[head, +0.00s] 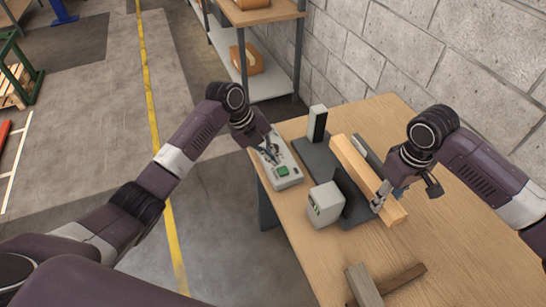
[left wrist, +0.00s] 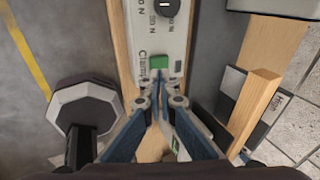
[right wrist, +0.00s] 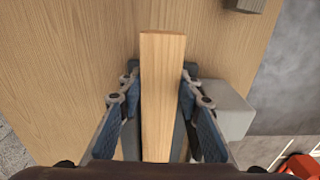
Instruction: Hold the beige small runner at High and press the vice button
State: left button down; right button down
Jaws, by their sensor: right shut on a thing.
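The beige small runner (head: 362,172) is a pale wooden bar lying along the dark vice base (head: 318,158). My right gripper (head: 378,204) is shut on its near end; the right wrist view shows the bar (right wrist: 163,95) between both fingers.
A grey block (head: 364,287) and a dark brown bar (head: 402,279) lie on the table's near part. The table (head: 450,225) is bare to the right. A block wall (head: 420,55) runs behind it. A shelf (head: 275,82) with a box stands beyond.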

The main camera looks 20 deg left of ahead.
aim_at(283, 170)
pick_arm(q)
jog(key=shift+f, duration=0.1)
dwell(0.3)
jog(key=shift+x, duration=1.9)
